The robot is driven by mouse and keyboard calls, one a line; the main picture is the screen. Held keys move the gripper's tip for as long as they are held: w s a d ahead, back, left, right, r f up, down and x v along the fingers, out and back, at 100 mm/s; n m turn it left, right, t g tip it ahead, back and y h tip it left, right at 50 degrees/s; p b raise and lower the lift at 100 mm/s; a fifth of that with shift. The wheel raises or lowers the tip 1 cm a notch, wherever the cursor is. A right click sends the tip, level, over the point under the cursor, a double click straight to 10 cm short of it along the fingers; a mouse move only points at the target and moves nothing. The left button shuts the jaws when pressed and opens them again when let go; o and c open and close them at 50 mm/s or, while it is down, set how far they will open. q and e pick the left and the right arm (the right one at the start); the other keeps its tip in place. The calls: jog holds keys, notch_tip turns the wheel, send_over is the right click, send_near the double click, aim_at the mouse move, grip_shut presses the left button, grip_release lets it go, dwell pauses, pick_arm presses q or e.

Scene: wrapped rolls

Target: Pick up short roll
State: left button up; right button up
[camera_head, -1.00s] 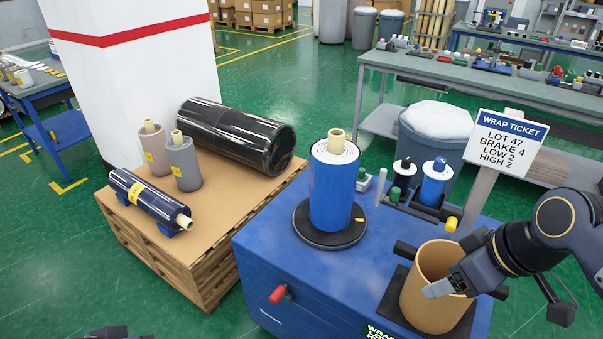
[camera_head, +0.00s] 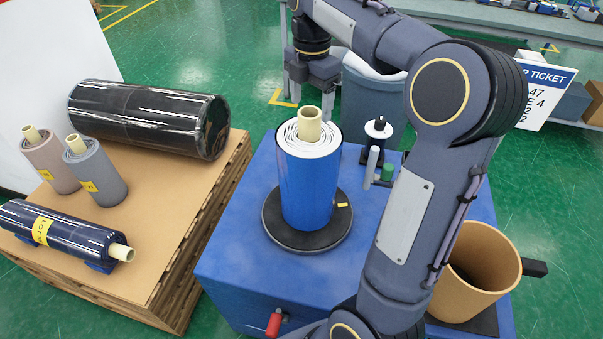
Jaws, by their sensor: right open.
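A blue wrapped roll (camera_head: 308,180) with a cream core stands upright on a round black turntable (camera_head: 272,225) on the blue machine. On the pallet, a pinkish roll (camera_head: 52,165) and a grey roll (camera_head: 97,172) stand upright side by side. A dark blue roll (camera_head: 75,235) lies on its side in front of them, and a big black roll (camera_head: 150,118) lies behind them. My right gripper (camera_head: 314,85) is open and empty. It points down beyond the blue roll's core, apart from it. My left gripper is not in view.
My right arm crosses the right half of the view and hides part of the machine top. A brown open cylinder (camera_head: 475,270) stands at the right. A white-topped spool (camera_head: 378,130) stands behind. A sign (camera_head: 540,90) is at the upper right.

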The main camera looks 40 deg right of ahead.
jog(key=f, duration=0.5)
jog(key=shift+w+d+f, duration=0.15)
jog(key=shift+w+f, duration=0.05)
jog(key=shift+w, duration=0.05)
jog(key=shift+c, duration=0.3)
jog(key=shift+r, duration=0.1)
grip_shut()
